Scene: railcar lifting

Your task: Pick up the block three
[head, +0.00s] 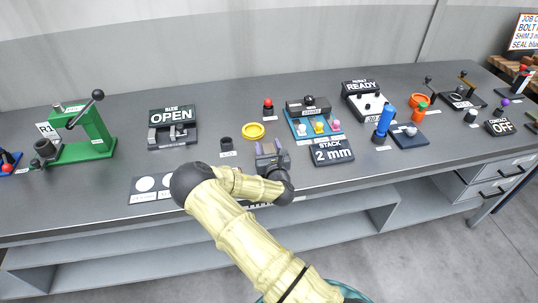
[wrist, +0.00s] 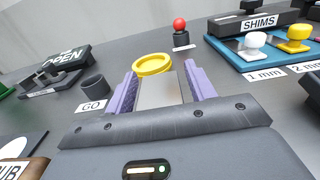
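A yellow ring (head: 253,131) and a dark GO cylinder (head: 226,144) stand just beyond my gripper. A red-knobbed piece (head: 268,104) is behind them. The blue shim tray (head: 302,131) is to the right, the green press (head: 90,135) far left.

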